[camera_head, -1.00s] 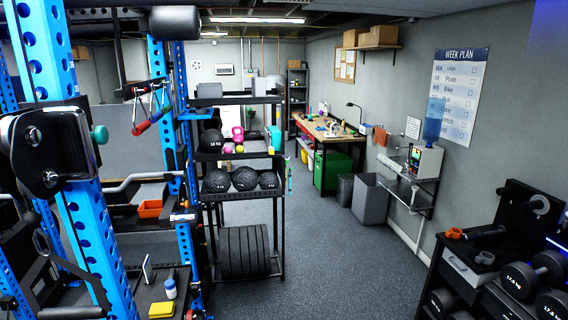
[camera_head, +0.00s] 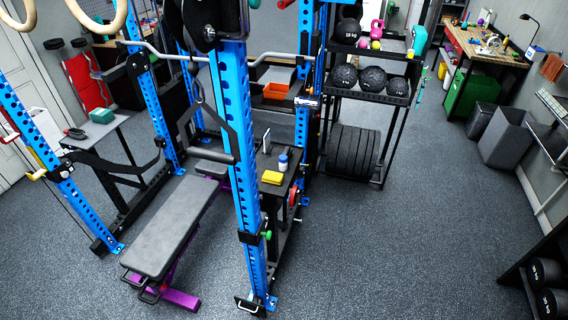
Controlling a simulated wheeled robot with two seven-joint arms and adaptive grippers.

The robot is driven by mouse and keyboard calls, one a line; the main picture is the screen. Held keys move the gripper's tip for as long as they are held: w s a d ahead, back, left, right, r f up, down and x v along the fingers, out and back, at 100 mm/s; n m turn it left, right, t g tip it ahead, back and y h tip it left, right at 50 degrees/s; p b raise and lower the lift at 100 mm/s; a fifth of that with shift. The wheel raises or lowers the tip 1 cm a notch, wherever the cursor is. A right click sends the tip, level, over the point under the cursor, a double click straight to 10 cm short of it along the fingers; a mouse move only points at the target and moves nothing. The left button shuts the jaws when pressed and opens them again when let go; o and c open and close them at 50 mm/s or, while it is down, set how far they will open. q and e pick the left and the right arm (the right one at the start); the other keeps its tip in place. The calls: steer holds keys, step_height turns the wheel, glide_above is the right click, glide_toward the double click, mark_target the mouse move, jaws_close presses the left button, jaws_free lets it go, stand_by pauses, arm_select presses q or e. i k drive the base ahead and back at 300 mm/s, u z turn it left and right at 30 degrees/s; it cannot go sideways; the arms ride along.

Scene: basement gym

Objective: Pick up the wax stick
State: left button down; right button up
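I cannot make out a wax stick in this view; it may be hidden or too small to tell. A wooden workbench (camera_head: 488,45) at the far right holds several small items too small to name. Neither of my grippers is in view.
A blue power rack (camera_head: 243,180) stands in front, with a grey bench (camera_head: 170,225) on a purple frame inside it. A rack of balls and plates (camera_head: 366,100) stands behind. Grey bins (camera_head: 505,137) and dumbbells (camera_head: 545,270) are at right. The floor (camera_head: 430,220) between is clear.

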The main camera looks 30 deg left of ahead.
mark_target(283, 159)
steer(key=z, duration=0.2)
steer(key=k, duration=0.4)
steer(key=u, duration=2)
steer(key=i, duration=0.85)
steer(key=z, duration=0.05)
